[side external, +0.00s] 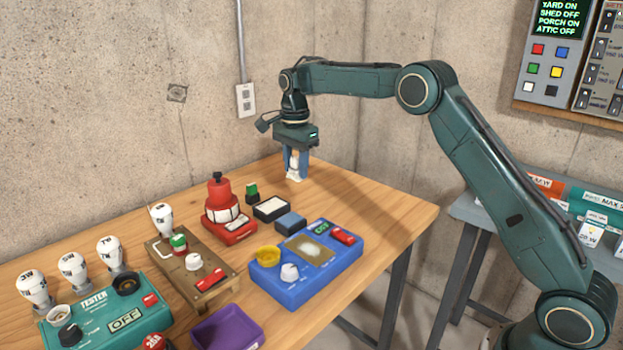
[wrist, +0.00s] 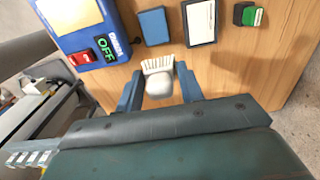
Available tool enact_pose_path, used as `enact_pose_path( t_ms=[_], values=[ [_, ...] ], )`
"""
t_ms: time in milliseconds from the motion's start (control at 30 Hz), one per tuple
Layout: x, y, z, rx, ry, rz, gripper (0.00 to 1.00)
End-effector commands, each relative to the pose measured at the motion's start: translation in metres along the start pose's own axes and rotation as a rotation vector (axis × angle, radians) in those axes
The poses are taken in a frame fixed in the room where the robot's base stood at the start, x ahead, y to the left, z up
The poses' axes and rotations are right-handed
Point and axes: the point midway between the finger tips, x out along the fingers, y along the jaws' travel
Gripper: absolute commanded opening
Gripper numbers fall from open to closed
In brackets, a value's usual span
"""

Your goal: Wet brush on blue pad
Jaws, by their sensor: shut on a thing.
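My gripper (side external: 296,162) is shut on a small white brush (side external: 294,176) above the far end of the wooden table. In the wrist view, the brush (wrist: 158,78) sits between the fingers (wrist: 160,92), with its pale bristles towards the pads. Whether it touches the table is hard to tell. The blue pad (side external: 290,222) lies flat on the table, nearer the side camera than the gripper; it also shows in the wrist view (wrist: 154,26). A white pad in a dark frame (side external: 271,208) lies beside it, and in the wrist view it is to the right (wrist: 200,22).
A blue device (side external: 310,270) with a yellow cup, a knob and a red switch stands close to the blue pad. A red lamp-like device (side external: 226,212) and a green-topped block (side external: 252,192) stand behind. The concrete wall is close; the far table corner is clear.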

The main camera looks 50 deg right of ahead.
Motion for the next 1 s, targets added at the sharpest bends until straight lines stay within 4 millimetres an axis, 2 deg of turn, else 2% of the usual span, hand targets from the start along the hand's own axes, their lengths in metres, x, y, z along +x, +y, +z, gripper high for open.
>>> enact_pose_path(
  t_ms=[100,300,667,1000],
  values=[
    [0.019,0.002,0.015,-0.002,0.0,0.002,0.19],
    [0.035,0.004,0.028,-0.001,0.0,-0.001,0.19],
    [0.04,0.005,0.029,0.0,-0.001,0.0,0.19],
    [0.06,0.004,0.029,0.0,-0.001,0.001,0.19]
  ],
)
